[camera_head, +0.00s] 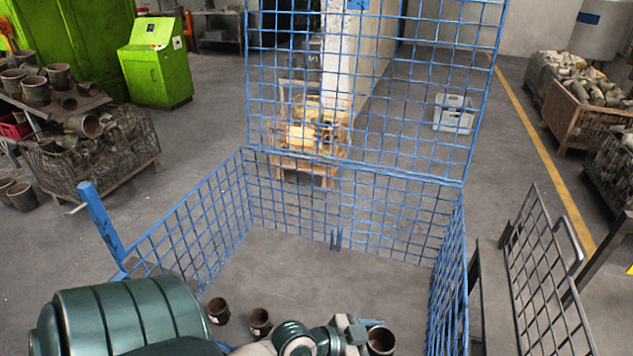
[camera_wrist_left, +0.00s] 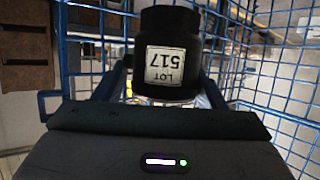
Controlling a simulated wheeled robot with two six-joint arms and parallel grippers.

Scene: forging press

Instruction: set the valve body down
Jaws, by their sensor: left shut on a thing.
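The valve body (camera_wrist_left: 168,60) is a dark, short cylinder with a narrower neck. My right gripper is not in view.
Two brown cups (camera_head: 217,310) (camera_head: 260,322) stand on the cage's floor near its front left. The cage's middle floor is clear. A tall blue mesh panel (camera_head: 375,80) rises at its back. A grey rack (camera_head: 545,270) stands to the right.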

